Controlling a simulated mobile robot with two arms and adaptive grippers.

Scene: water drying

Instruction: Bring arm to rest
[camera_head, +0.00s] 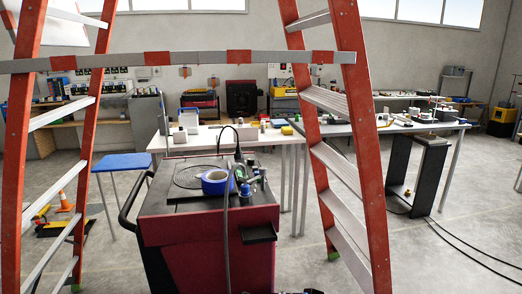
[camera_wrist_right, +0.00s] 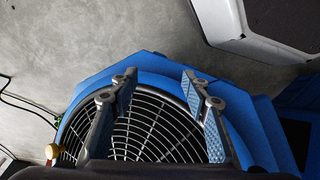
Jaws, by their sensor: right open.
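My right gripper (camera_wrist_right: 157,85) shows in the right wrist view with its two fingers wide apart and nothing between them. It is in front of a blue fan housing (camera_wrist_right: 262,130) with a round wire grille (camera_wrist_right: 150,128). I cannot tell whether the fingers touch the housing. In the head view neither gripper can be made out; a small dark shape shows at the bottom edge, too little to identify. My left gripper is in no view.
Orange ladders (camera_head: 345,120) stand close in front, with a red-and-white bar (camera_head: 190,58) across them. Behind is a red cart (camera_head: 215,240) carrying a blue tape roll (camera_head: 214,182). A blue stool (camera_head: 122,161) and worktables stand farther back. Cables cross the floor at right.

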